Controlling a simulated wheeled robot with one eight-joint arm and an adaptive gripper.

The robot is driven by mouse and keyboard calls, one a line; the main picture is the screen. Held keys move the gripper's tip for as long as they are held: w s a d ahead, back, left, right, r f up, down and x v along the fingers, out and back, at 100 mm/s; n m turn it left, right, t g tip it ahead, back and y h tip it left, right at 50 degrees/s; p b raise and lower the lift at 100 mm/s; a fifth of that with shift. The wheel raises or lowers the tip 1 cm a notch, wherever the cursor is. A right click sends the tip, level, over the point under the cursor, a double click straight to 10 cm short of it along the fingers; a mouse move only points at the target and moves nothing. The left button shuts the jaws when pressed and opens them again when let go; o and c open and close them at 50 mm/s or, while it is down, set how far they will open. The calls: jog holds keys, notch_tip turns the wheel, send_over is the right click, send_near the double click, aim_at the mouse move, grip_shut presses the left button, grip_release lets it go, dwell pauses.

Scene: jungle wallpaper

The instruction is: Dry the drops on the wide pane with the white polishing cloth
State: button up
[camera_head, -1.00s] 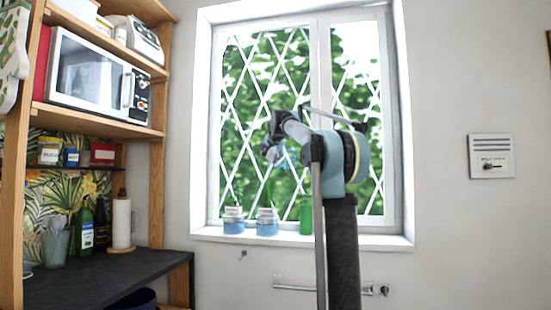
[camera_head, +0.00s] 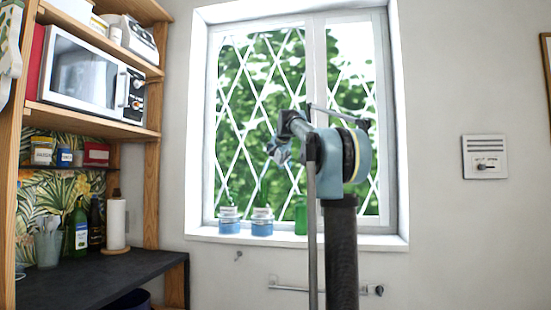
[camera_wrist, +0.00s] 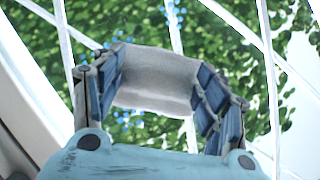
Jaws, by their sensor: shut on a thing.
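The wide pane (camera_head: 250,75) is the left part of the window, crossed by white diamond lattice bars. My gripper (camera_head: 280,152) is in front of its lower right part. In the wrist view my gripper (camera_wrist: 158,88) is shut on the white polishing cloth (camera_wrist: 155,80), which spans between the two blue-padded fingers. Small blue drops (camera_wrist: 172,14) show on the pane beyond the cloth, with more drops (camera_wrist: 128,116) just below it and some at its upper left. I cannot tell whether the cloth touches the glass. In the head view the cloth is too small to make out.
A rail (camera_head: 320,288) is on the wall below. Wooden shelves with a microwave (camera_head: 85,70) and a dark counter (camera_head: 110,278) are at left.

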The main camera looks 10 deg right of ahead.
jog(key=shift+s+d+f, duration=0.25)
jog(key=shift+d+f, duration=0.4)
jog(key=shift+d, duration=0.1)
jog(key=shift+s+d+f, duration=0.2)
jog(key=shift+d+f, duration=0.5)
jog(key=shift+s+d+f, duration=0.25)
jog(key=shift+d+f, duration=0.4)
jog(key=shift+d, duration=0.1)
jog(key=shift+w+a, duration=0.5)
jog(key=shift+a, duration=1.1)
jog(key=shift+w+a, duration=0.55)
jog(key=shift+a, duration=1)
jog(key=shift+w+a, duration=0.5)
jog(key=shift+a, duration=1.1)
jog(key=shift+s+d, duration=0.25)
jog(key=shift+d, duration=0.6)
jog(key=shift+s+d, duration=0.2)
jog(key=shift+d, duration=0.65)
jog(key=shift+s+d, duration=0.4)
jog(key=shift+d, duration=0.6)
jog(key=shift+s+d, duration=0.4)
jog(key=shift+d, duration=0.6)
jog(key=shift+s+d, duration=0.4)
jog(key=shift+d, duration=0.6)
jog(key=s+a, duration=0.2)
jog(key=s, duration=0.3)
jog(key=shift+s, duration=0.35)
jog(key=shift+s, duration=0.1)
